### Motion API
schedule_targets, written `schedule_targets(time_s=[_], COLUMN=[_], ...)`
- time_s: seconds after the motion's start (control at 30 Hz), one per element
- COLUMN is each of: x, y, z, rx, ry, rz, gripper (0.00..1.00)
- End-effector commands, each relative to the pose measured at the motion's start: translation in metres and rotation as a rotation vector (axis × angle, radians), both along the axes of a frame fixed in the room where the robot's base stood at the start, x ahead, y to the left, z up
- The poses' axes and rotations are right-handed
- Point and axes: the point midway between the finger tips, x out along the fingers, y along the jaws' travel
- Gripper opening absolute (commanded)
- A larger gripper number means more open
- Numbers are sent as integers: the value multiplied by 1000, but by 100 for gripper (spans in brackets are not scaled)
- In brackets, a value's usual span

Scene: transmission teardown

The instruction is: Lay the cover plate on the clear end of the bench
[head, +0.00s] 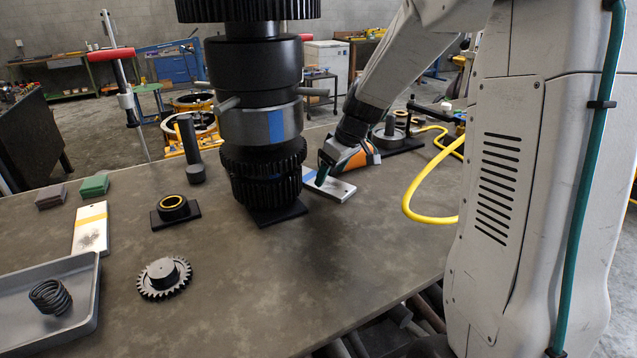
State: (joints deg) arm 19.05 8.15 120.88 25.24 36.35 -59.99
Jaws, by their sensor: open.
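A pale flat plate with a blue mark (341,191), likely the cover plate, lies on the bench (330,260) just right of the gear stack. My gripper (322,177) is low over its left part, pointing down, with the jaws open. It hides some of the plate, and I cannot tell if the fingers touch it. A second pale plate with a yellow-orange stripe (90,231) lies flat on the left side of the bench.
A tall dark gear stack (262,125) stands mid-bench beside my gripper. A toothed gear (164,278), a ringed black part (173,208), and a grey tray (85,310) with a spring are left. A yellow hose (413,197) lies right. The front middle is bare.

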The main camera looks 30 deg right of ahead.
Motion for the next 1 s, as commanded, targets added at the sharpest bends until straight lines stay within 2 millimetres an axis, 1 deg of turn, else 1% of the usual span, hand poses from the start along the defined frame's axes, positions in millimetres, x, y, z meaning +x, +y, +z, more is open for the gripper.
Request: schedule_targets(time_s=[0.03, 0.2, 0.47, 0.57, 0.6, 0.7, 1.0], x=[2, 9, 10, 10, 10, 10, 10], y=[3, 5, 5, 5, 5, 5, 5], z=[-9, -26, -28, -28, -28, -27, -24], rx=[1, 1, 0, 1, 1, 0, 0], ry=[3, 3, 0, 0, 0, -1, -2], rz=[1, 0, -1, -1, -1, -1, -1], gripper=[75, 75, 75, 50, 38, 14, 14])
